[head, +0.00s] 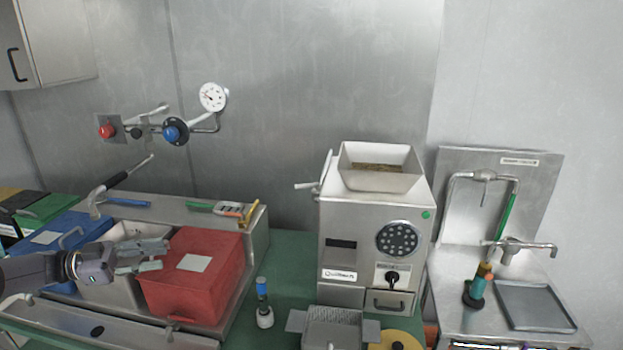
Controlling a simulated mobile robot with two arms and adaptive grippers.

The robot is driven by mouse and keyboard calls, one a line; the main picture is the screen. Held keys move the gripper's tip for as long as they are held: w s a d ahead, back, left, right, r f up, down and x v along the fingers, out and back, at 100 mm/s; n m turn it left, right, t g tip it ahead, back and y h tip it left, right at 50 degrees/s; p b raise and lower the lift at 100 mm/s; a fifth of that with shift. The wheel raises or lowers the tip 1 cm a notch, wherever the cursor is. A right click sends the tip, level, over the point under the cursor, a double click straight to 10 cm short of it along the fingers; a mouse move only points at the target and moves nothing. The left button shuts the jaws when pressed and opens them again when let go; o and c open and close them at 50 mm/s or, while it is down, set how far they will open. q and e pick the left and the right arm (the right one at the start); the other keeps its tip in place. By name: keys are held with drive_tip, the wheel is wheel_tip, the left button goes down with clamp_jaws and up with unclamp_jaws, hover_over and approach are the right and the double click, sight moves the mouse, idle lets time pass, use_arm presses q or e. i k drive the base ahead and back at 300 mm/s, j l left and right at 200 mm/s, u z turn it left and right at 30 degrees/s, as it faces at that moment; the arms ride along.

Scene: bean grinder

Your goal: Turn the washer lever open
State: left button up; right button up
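A metal washing station (455,285) with a tall backsplash stands at the right. A bent pipe tap (484,176) arches over it, and a small metal tap with a lever-like arm (535,247) points right above a grey tray (535,305). I cannot tell for certain which part is the washer lever or whether it is open. My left gripper (152,256) is at the far left, over the steel basin and beside the red box, far from the station. Its fingers are apart and nothing shows between them. My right gripper is not in view.
A red box (195,275) and a blue box (55,240) sit at the left basin. A grinder (345,235) with a hopper stands in the middle. A bottle-like item (264,305) and a grated tray (335,330) stand in front. A green-orange tool (477,288) stands beside the grey tray.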

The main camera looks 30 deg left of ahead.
sight(305, 186)
drive_tip(key=i, duration=1.05)
